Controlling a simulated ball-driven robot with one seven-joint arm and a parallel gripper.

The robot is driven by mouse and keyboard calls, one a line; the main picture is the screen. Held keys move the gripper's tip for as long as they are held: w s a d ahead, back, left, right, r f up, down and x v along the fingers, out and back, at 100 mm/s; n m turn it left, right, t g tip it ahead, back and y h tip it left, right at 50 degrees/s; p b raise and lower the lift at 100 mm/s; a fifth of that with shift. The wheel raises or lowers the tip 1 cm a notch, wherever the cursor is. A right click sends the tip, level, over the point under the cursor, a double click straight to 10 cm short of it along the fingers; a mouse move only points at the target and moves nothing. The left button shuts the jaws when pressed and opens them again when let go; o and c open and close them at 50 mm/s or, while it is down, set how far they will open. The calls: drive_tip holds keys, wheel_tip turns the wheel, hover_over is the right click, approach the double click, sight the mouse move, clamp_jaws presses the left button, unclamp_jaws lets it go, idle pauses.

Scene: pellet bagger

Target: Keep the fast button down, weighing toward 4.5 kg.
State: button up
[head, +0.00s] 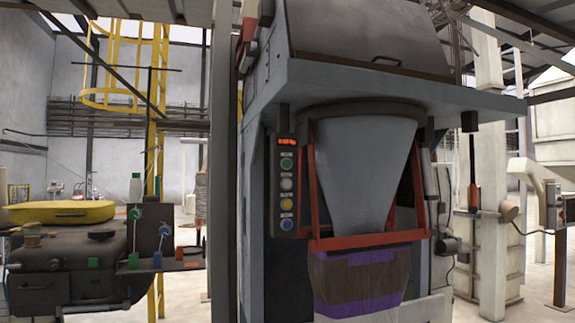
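The button panel (286,185) is a dark upright strip on the machine's front, left of the hopper. It carries a green button (286,162), a white button (286,184), a yellow button (286,204) and a blue button (286,224). Their labels are too small to read, so I cannot tell which is the fast one. A red lit display (287,141) sits at the panel's top; its digits are unreadable. A brown bag (360,276) with purple bands hangs under the grey funnel (364,170). My gripper is not in view, and nothing visibly touches the buttons.
A red frame (368,241) surrounds the funnel's lower end. A red-handled tool (473,198) hangs at the right. A yellow caged ladder (155,150) rises behind.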

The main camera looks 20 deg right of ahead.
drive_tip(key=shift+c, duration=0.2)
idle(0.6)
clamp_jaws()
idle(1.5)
